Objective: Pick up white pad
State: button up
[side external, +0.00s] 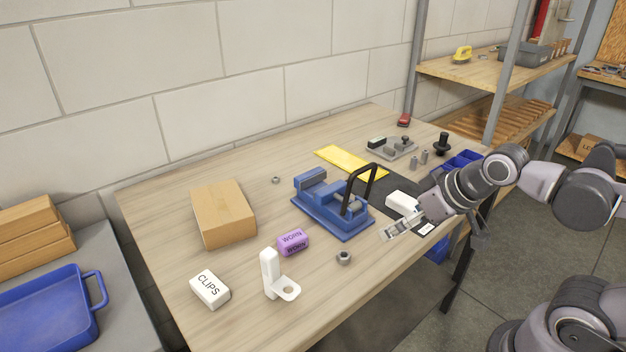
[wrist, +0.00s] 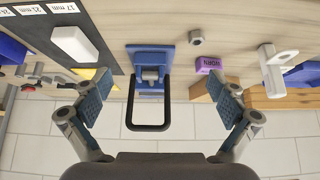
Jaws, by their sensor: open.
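A plain white block, which I take as the white pad (side external: 401,201), lies on the dark mat (side external: 388,184) near the table's right edge. In the wrist view the white pad (wrist: 73,43) is at the upper left, outside the fingers. My gripper (side external: 402,231) is over the table's right front edge, on the near side of the pad and apart from it. In the wrist view my gripper (wrist: 157,100) has its fingers spread wide with nothing held between them. Part of the mat is hidden behind my arm.
A blue vise (side external: 333,204) with a black handle stands left of my gripper. A metal nut (side external: 343,258), purple block (side external: 292,242), white bracket (side external: 279,278), CLIPS box (side external: 210,289) and cardboard box (side external: 223,214) are farther left. Blue bins (side external: 461,160) stand behind my arm.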

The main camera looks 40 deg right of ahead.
dwell(0.3)
jog(key=n+g+h, duration=0.5)
jog(key=n+g, duration=0.2)
jog(key=n, duration=1.1)
send_near(406, 201)
jog(key=shift+x, duration=4.4)
jog(key=shift+y, duration=0.3)
jog(key=c, duration=0.8)
